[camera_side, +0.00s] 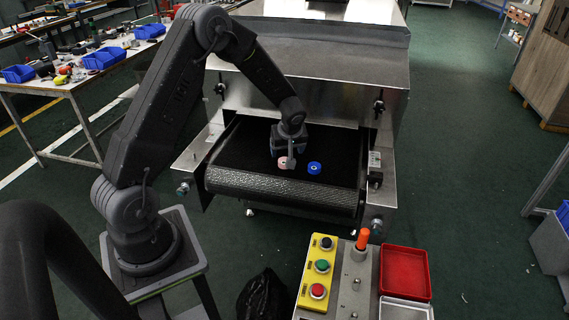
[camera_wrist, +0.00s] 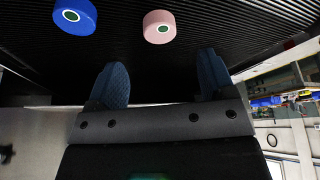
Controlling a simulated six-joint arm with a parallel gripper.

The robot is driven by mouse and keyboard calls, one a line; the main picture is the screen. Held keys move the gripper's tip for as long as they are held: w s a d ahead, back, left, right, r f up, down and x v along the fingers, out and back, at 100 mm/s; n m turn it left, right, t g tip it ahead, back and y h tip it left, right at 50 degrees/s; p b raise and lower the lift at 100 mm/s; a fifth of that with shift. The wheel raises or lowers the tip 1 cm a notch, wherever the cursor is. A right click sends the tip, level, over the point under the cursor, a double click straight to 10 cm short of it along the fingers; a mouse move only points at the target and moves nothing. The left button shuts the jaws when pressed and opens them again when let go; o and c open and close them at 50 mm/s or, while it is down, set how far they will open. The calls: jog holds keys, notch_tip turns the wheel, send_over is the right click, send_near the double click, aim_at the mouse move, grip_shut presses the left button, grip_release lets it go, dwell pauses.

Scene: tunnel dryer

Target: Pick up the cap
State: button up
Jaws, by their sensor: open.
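A blue round cap (camera_side: 314,168) with a pale centre lies on the black conveyor belt (camera_side: 238,157). A pink round cap (camera_side: 283,162) lies to its left on the belt, partly hidden behind my gripper (camera_side: 288,160) in the side view. In the wrist view the blue cap (camera_wrist: 75,16) is at the top left and the pink cap (camera_wrist: 159,27) is at the top centre, each with a dark green centre. My gripper's two blue fingers (camera_wrist: 163,82) are spread apart with nothing between them. The pink cap is beyond the gap between the fingertips; the blue cap is further left.
The belt comes out of a metal dryer housing (camera_side: 310,85) with metal side rails. A yellow button panel (camera_side: 318,272), an orange-topped post (camera_side: 362,239) and a red tray (camera_side: 404,274) stand in front. The belt to the right of the blue cap is clear.

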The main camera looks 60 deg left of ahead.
aim_at(285, 160)
jog(key=x, duration=0.7)
jog(key=shift+w+a+f, duration=0.1)
jog(key=shift+w+a, duration=0.05)
jog(key=shift+a, duration=0.1)
jog(key=c, duration=1)
